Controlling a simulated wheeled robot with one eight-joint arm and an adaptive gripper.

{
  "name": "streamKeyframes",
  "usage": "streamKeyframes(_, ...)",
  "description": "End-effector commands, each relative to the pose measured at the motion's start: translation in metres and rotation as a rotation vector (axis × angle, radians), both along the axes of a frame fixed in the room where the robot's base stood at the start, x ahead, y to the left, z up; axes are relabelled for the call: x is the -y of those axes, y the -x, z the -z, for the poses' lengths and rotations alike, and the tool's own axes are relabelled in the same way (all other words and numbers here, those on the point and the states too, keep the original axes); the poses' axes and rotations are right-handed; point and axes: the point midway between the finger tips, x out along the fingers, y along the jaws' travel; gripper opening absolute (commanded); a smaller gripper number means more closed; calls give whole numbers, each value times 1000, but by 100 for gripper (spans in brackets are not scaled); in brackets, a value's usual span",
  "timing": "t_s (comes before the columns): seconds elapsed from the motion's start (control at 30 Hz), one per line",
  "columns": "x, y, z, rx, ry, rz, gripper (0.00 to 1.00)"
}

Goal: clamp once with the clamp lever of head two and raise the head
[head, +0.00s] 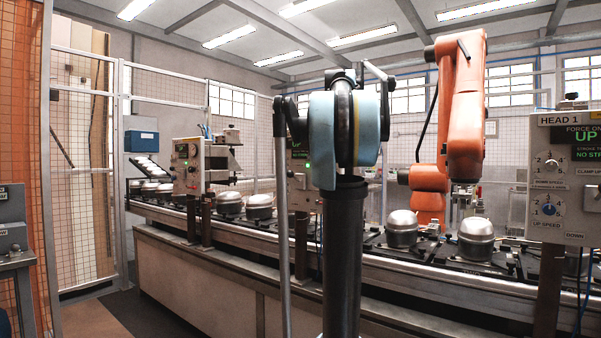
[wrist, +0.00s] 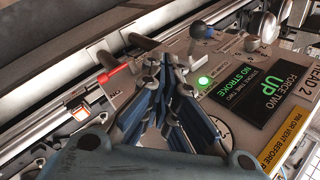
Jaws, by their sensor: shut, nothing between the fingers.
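The head two panel (wrist: 236,62) fills much of the wrist view, with a "HEAD 2" label and a display (wrist: 262,88) reading "FORCE TWO UP" and "NO STROKE". A green lamp (wrist: 204,82) is lit on it. I cannot tell which is the clamp lever. My gripper (wrist: 166,66) is shut and empty over the panel's left part, between the red lever and the lamp. In the head view, my arm mostly hides head two (head: 300,172).
The head one panel (head: 565,165) stands at the right. Silver compressors (head: 402,229) sit on pallets along the conveyor (head: 450,276). An orange robot arm (head: 463,110) stands behind it. Another control box (head: 188,165) is farther left. Open floor lies at the lower left.

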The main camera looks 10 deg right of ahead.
Motion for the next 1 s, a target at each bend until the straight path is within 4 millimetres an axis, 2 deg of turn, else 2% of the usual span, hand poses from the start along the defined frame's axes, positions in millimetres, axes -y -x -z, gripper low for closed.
streamKeyframes(0.1, 13, -16, -21, 8, -45, 67, 0)
streamKeyframes(0.2, 19, -24, -32, 12, -73, 102, 0)
streamKeyframes(0.37, 23, -29, -39, 15, -91, 127, 0)
streamKeyframes(0.77, 22, -30, -37, 15, -92, 127, 0)
streamKeyframes(1.0, 16, -45, -17, 15, -91, 125, 0)
